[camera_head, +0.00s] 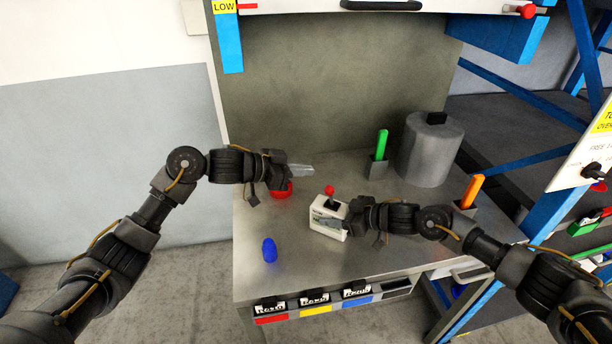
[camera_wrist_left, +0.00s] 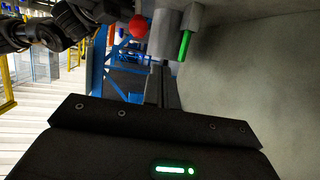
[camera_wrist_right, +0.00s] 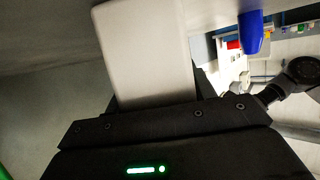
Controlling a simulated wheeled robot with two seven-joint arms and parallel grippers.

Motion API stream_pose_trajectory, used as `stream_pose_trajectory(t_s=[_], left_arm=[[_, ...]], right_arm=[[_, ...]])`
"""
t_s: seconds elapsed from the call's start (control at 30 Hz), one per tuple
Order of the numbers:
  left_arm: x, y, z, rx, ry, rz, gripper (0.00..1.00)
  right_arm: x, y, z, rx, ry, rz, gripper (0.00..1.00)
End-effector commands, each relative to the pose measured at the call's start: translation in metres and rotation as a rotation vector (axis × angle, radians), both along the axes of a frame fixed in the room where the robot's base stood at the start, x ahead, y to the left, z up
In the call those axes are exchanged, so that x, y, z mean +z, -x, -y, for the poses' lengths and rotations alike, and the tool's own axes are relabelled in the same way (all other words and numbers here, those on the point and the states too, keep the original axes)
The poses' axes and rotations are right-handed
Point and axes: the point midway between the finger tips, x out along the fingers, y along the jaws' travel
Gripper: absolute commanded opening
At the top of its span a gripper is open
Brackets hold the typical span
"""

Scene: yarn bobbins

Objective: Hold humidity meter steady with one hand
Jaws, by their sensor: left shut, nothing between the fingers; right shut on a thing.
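The humidity meter (camera_head: 326,228) is a small white box with a dark top fitting and a red ball above it, on the metal bench in the head view. My right gripper (camera_head: 340,222) is shut on the meter from the right. The meter's pale casing (camera_wrist_right: 148,52) fills the middle of the right wrist view, and the fingers are mostly hidden behind it. My left gripper (camera_head: 308,170) is shut and empty, above the bench and up and left of the meter. Its closed fingers (camera_wrist_left: 162,88) show in the left wrist view, with a red ball (camera_wrist_left: 138,26) beyond them.
A blue bobbin (camera_head: 269,250) stands at the bench's front left. A red object (camera_head: 283,190) lies under my left gripper. A grey cylinder (camera_head: 430,152), a green stick (camera_head: 382,144) and an orange stick (camera_head: 471,191) stand behind and right. Labelled bins (camera_head: 313,302) line the front edge.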

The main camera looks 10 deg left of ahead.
Motion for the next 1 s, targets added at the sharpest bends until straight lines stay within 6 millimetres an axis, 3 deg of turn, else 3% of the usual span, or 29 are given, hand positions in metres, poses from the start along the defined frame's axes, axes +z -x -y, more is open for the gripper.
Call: stream_pose_trajectory(t_s=[0.27, 0.43, 0.7, 1.0], left_arm=[[-0.001, 0.001, 0.0, 0.004, 0.005, -0.005, 0.0], [-0.015, 0.011, -0.001, 0.077, 0.134, -0.126, 0.0], [-0.05, 0.055, -0.025, 0.345, 0.671, -0.601, 0.0], [-0.064, 0.098, -0.065, 0.512, 1.168, -0.994, 0.0]], right_arm=[[0.0, 0.0, 0.0, -0.001, -0.001, 0.001, 0.2], [0.0, 0.0, 0.0, -0.001, -0.001, 0.001, 0.2], [0.0, 0.0, 0.0, -0.001, 0.0, 0.0, 0.2], [0.0, 0.0, 0.0, 0.0, 0.0, 0.0, 0.2]])
